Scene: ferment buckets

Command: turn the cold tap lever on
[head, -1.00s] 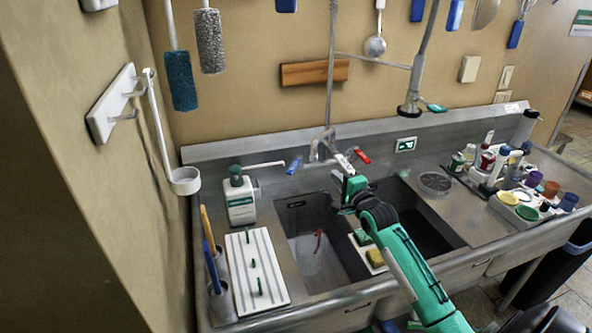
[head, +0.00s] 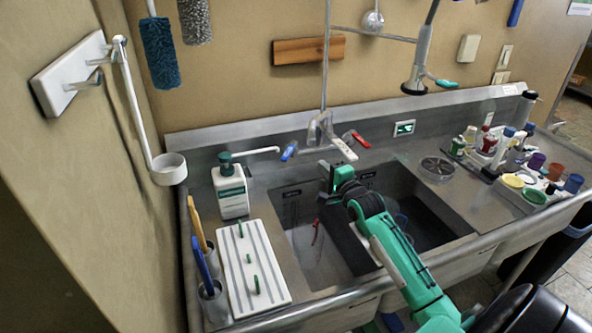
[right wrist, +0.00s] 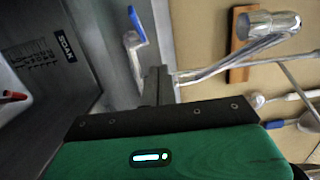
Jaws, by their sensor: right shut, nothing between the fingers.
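The blue cold tap lever (head: 289,151) sits on the left of the metal tap (head: 321,130) at the back of the sink. It points forward and a little left. In the right wrist view the blue lever (right wrist: 137,26) shows just beyond my fingers. My right gripper (head: 325,174) is shut and empty, in front of the tap and right of the blue lever, apart from it in the head view. Its shut fingers (right wrist: 156,86) also show in the wrist view. The red lever (head: 360,139) is on the tap's right side. My left gripper is not in view.
A white soap dispenser (head: 231,190) with a long spout stands left of the tap. A ribbed white board (head: 252,270) lies front left. A hanging sprayer (head: 417,75) is at the upper right. Bottles crowd the right counter. The sink basins (head: 315,250) lie below my arm.

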